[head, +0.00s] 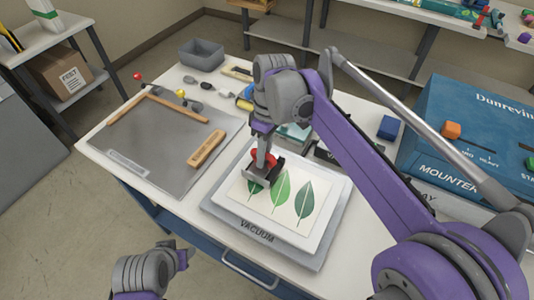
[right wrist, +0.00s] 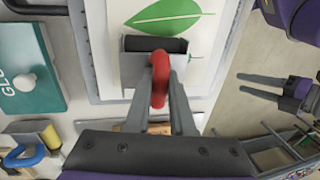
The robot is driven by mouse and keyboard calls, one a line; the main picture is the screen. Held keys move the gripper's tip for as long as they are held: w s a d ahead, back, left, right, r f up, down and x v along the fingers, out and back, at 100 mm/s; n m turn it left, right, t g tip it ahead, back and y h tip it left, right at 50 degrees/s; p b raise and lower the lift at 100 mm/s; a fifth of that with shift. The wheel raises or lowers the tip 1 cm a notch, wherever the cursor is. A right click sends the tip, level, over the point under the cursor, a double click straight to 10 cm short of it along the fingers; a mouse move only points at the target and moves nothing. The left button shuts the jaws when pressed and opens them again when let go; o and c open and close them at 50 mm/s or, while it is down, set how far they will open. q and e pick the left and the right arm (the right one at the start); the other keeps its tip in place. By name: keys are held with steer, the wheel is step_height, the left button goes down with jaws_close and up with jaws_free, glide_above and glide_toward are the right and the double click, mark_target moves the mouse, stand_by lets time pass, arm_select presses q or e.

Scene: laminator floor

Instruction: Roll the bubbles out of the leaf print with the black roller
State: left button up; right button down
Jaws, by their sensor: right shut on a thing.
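The leaf print (head: 292,222), a white sheet with green leaves, lies on the grey vacuum plate (head: 225,222) marked VACUUM. My right gripper (head: 263,160) is shut on the red handle of the black roller (head: 264,174), over the print's left part. In the right wrist view, the red handle stands between the fingers, and the black roller (right wrist: 155,44) lies beside a green leaf of the print (right wrist: 120,12). I cannot tell whether it touches the sheet; no bubbles can be made out. My left gripper (head: 182,256) is low at the left, empty, its fingers apart in the right wrist view (right wrist: 262,88).
A grey bin (head: 202,54) stands at the back. The blue mounter machine (head: 460,120) stands at the right. A teal box (right wrist: 30,75) lies near the plate.

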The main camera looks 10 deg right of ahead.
steer(key=shift+w+a+r, duration=0.15)
steer(key=shift+w+a, duration=0.35)
steer(key=shift+a, duration=0.1)
step_height(320, 180, up, 4)
steer(key=p, duration=0.2)
steer(key=shift+s+d+r+p, duration=0.1)
steer(key=shift+s+d+p, duration=0.05)
steer(key=shift+p, duration=0.25)
steer(key=shift+p+v, duration=0.8)
steer(key=shift+v, duration=0.3)
steer(key=shift+s+r+p, duration=0.1)
steer(key=shift+r+p, duration=0.35)
steer(key=shift+r, duration=0.35)
arm_select(q)
step_height(320, 180, up, 6)
steer(key=w, duration=0.1)
steer(key=shift+w+d+r, duration=0.15)
steer(key=shift+w+d, duration=0.1)
steer(key=shift+d, duration=0.15)
arm_select(e)
steer(key=shift+a, duration=0.25)
steer(key=shift+s+d+f, duration=0.1)
